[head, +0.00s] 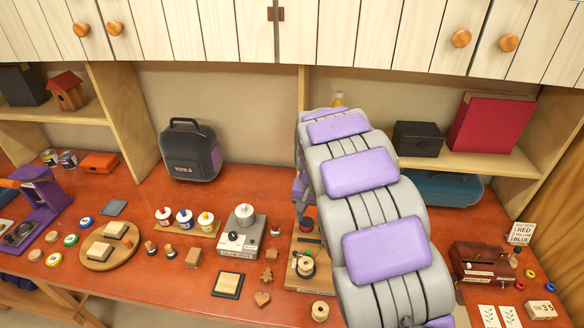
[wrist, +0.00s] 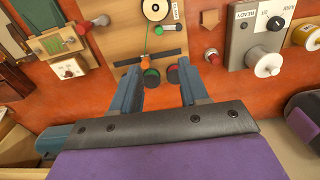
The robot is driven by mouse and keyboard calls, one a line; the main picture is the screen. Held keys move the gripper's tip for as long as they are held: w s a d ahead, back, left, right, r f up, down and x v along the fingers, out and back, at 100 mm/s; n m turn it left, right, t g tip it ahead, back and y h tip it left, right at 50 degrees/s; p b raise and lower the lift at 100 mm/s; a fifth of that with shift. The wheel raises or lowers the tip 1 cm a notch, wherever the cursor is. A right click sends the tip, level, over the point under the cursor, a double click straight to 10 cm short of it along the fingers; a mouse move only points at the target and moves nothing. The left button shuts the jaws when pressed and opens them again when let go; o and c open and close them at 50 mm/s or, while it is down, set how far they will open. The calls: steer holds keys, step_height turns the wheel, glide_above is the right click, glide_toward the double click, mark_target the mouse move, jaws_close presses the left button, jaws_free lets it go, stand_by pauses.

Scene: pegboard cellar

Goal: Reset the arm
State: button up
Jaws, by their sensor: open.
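My arm (head: 365,190) reaches over the right middle of the bench in the head view and hides part of it. My gripper (wrist: 158,72) is open in the wrist view, with its two blue-grey fingers apart and nothing held. A dark bar (wrist: 130,60) and an orange piece lie across the board. Whether the fingers touch anything cannot be told. The board (head: 303,288) is partly behind my arm in the head view.
A grey machine with a spool (head: 241,240) stands left of the board. Small pots (head: 184,222), a round wooden tray (head: 98,258) and a tools case (head: 190,152) are further left. A brown box (head: 478,262) stands right. Cabinets (head: 390,35) overhang the bench.

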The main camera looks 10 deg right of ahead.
steer(key=s+r+n+b, duration=0.1)
steer(key=s+r+b, duration=0.3)
steer(key=s, duration=1.4)
steer(key=s+a+f+n+g+b, duration=0.1)
steer(key=s+n, duration=0.2)
steer(key=s, duration=1.7)
steer(key=shift+s+a+f+g+b, duration=0.2)
steer(key=shift+s+a+g+b, duration=0.1)
steer(key=shift+g, duration=0.1)
steer(key=shift+w+d, duration=0.1)
